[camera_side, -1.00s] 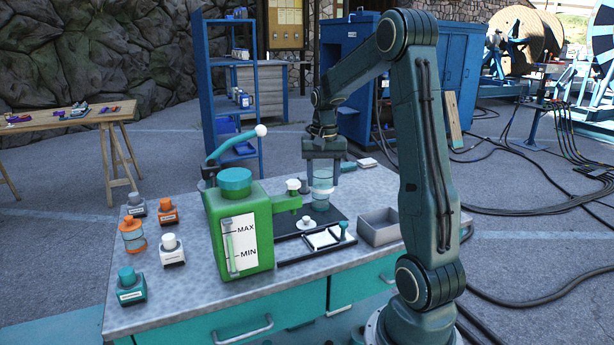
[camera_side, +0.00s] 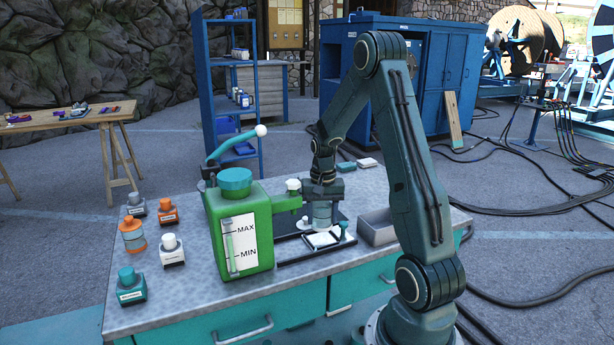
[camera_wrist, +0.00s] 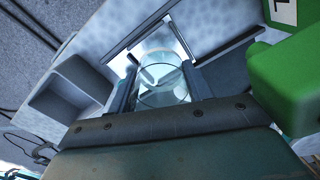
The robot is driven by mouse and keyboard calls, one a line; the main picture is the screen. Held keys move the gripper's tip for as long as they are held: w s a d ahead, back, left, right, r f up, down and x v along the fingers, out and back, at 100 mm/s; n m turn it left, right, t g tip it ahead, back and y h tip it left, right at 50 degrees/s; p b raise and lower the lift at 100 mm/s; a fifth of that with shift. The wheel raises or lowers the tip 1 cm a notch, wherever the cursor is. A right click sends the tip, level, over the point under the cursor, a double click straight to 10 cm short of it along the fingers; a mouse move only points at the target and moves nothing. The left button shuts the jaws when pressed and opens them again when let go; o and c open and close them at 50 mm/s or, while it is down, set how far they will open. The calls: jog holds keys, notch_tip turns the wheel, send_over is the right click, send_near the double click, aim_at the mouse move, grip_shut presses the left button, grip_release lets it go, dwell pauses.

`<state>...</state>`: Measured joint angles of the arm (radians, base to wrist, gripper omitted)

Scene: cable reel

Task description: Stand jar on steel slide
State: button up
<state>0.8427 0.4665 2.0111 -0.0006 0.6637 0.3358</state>
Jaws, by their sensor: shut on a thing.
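A clear, bluish jar (camera_side: 322,214) is upright in my gripper (camera_side: 323,203), which is shut on its sides. In the wrist view the jar (camera_wrist: 162,80) fills the space between the two dark fingers. The pale steel slide (camera_side: 321,240) lies in a black frame on the bench, by the green tank's right side. The jar's base is low, at the back edge of the slide; whether it touches cannot be told. In the wrist view part of a bright plate shows beyond the jar.
A green tank (camera_side: 238,230) with a lever stands close left of the jar. A grey open bin (camera_side: 378,228) is to the right. Several small bottles stand at the bench's left.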

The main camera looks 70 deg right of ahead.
aim_at(322, 227)
jog(key=shift+f, duration=1.95)
jog(key=shift+f, duration=0.15)
jog(key=o, duration=1.1)
jog(key=shift+c, duration=0.2)
notch_tip(322, 227, up, 12)
jog(key=shift+r, duration=0.25)
